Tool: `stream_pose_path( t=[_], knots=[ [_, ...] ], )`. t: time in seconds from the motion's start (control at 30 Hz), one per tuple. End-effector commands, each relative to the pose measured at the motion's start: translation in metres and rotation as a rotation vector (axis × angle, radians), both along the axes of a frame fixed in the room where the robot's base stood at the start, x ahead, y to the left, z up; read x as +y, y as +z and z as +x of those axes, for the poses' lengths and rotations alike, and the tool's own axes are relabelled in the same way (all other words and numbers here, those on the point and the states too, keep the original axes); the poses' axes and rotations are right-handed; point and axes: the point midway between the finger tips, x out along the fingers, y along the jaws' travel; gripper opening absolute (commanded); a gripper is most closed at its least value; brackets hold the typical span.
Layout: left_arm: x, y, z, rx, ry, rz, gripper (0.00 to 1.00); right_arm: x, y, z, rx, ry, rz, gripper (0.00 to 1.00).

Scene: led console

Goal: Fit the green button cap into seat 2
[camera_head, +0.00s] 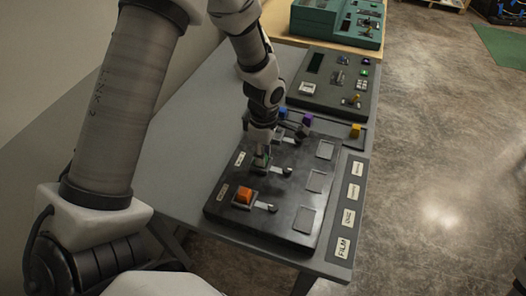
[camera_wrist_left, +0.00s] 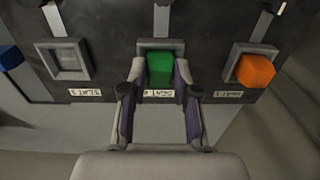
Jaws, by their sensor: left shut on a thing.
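My left gripper (camera_head: 261,161) reaches down over the black console (camera_head: 284,212). In the left wrist view the gripper (camera_wrist_left: 160,80) is shut on the green button cap (camera_wrist_left: 160,66), one finger on each side. The cap lines up with the middle square seat, seat 2 (camera_wrist_left: 150,43), whose far rim shows just behind it. The fingers and cap hide most of this seat, and I cannot tell whether the cap sits inside it or just above. My right gripper is in neither view.
An orange cap (camera_head: 244,195) sits in the neighbouring seat; it shows at right in the wrist view (camera_wrist_left: 255,71). Seat 3 (camera_wrist_left: 68,60) is empty. Blue (camera_head: 283,113), purple (camera_head: 307,119) and yellow (camera_head: 355,130) caps stand beyond. Label plates (camera_head: 350,192) line the table's right side.

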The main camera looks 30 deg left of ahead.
Motion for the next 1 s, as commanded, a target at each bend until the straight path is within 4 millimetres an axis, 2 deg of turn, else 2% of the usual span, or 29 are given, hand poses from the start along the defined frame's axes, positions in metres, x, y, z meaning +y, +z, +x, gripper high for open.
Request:
stream_pose_path(
  t=[0.3, 0.33, 0.4, 0.77, 0.87, 1.0],
  knots=[
    [0.000, -0.001, 0.000, 0.000, 0.000, 0.000, 0.01, 0.000, -0.001, 0.000, 0.000, 0.000, 0.000, 0.51],
    [0.000, -0.001, 0.000, 0.000, 0.000, 0.000, 0.33, 0.000, -0.001, 0.000, 0.000, 0.000, 0.000, 0.51],
    [0.000, -0.001, 0.000, 0.000, 0.000, 0.000, 0.58, 0.000, -0.001, 0.000, 0.000, 0.000, 0.000, 0.51],
    [0.000, 0.002, 0.001, -0.002, 0.000, 0.000, 0.59, 0.000, -0.001, 0.000, 0.000, 0.000, 0.000, 0.51],
    [0.000, 0.014, 0.001, -0.003, 0.001, 0.001, 0.59, 0.000, -0.001, 0.000, 0.000, 0.000, 0.000, 0.51],
    [0.000, 0.047, 0.003, -0.007, 0.001, 0.001, 0.59, 0.000, -0.001, 0.000, 0.000, 0.000, 0.000, 0.51]
  ],
)
